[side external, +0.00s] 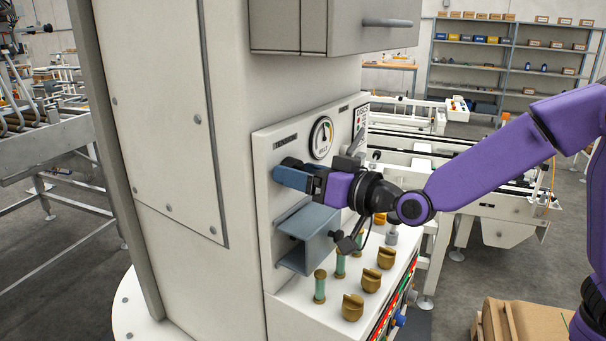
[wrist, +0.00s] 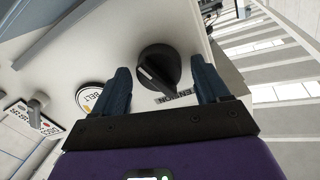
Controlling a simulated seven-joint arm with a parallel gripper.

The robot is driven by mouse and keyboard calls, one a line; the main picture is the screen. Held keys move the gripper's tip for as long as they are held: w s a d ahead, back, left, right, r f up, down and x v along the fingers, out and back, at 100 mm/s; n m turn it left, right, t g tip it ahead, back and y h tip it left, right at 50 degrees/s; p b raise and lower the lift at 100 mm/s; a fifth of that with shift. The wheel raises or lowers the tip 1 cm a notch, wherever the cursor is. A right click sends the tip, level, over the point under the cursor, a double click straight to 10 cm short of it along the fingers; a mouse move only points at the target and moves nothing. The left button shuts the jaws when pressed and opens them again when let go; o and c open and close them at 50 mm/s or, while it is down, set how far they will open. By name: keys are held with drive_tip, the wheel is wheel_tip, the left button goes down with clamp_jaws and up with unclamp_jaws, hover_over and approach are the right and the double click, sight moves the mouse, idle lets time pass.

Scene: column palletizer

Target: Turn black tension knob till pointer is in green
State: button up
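The black tension knob (wrist: 160,67) shows in the wrist view on the white panel, beside its TENSION label (wrist: 176,98). My gripper (wrist: 160,72) is open, with one blue finger on each side of the knob and visible gaps between. In the side view, my gripper (side external: 281,170) is at the panel below the gauge and hides the knob. The round belt gauge (side external: 321,138) has a white face with green and red parts; its pointer is too small to read surely. In the wrist view the gauge (wrist: 90,97) is partly hidden by the left finger.
A grey metal bracket (side external: 307,238) juts from the panel just below my gripper. Several brass knobs (side external: 370,280) stand on the ledge below. A grey box with a handle (side external: 335,25) overhangs above. A small lever (wrist: 36,112) sits beyond the gauge.

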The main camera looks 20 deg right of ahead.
drive_tip(key=shift+s, duration=0.1)
drive_tip(key=v, duration=1.7)
drive_tip(key=shift+s+d, duration=0.1)
drive_tip(key=shift+d, duration=0.05)
idle(0.4)
drive_tip(key=s+f+n+g, duration=0.7)
drive_tip(key=s+f+g, duration=0.3)
drive_tip(key=s+g, duration=0.15)
drive_tip(key=s+d+f+n+g+h, duration=0.1)
drive_tip(key=s+d+h, duration=0.3)
drive_tip(key=d, duration=0.4)
drive_tip(key=s+d+f+n+g+h, duration=0.2)
drive_tip(key=s+d+f+g+h, duration=0.1)
drive_tip(key=d, duration=0.5)
drive_tip(key=shift+s+f+h, duration=0.4)
drive_tip(key=shift+s+f, duration=0.25)
drive_tip(key=shift+f, duration=0.2)
